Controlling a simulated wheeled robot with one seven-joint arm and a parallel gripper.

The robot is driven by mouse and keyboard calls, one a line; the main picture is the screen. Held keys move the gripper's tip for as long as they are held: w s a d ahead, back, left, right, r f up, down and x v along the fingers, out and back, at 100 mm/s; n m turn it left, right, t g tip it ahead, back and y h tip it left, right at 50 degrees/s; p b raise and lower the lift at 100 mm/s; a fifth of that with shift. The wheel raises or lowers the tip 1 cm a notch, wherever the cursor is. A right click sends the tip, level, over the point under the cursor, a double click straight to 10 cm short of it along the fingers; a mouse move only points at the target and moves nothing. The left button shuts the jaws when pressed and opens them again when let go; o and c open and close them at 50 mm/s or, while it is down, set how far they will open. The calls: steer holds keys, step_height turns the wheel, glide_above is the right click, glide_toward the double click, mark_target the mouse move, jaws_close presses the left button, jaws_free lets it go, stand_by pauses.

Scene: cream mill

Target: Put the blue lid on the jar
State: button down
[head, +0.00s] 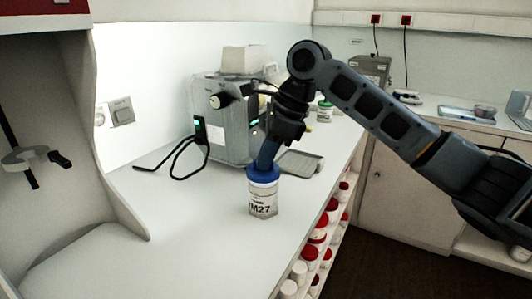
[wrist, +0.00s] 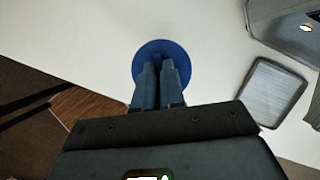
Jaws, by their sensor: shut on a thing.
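The white jar (head: 263,201) with a dark "M27" label stands upright on the white counter. The blue lid (head: 263,174) is at the jar's mouth and looks about level; I cannot tell if it is seated. My gripper (head: 266,164) points down from above with its blue fingers shut on the lid. In the wrist view the lid (wrist: 178,54) is a blue disc around and beyond the fingertips (wrist: 160,66), and it hides the jar below.
A grey machine (head: 226,118) with a black cable stands behind the jar. A flat grey tray (head: 301,163) lies to its right. A lidded jar (head: 325,111) stands farther back. Shelves below hold several red-lidded jars (head: 318,236). The counter left of the jar is clear.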

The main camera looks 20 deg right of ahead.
steer(key=shift+f, duration=0.5)
steer(key=shift+f+p, duration=0.1)
steer(key=shift+p, duration=1.9)
stand_by(1.2)
steer(key=shift+f+p, duration=0.55)
steer(key=shift+p, duration=1.5)
stand_by(1.6)
steer(key=c, duration=1.1)
jaws_free()
steer(key=shift+c, duration=0.2)
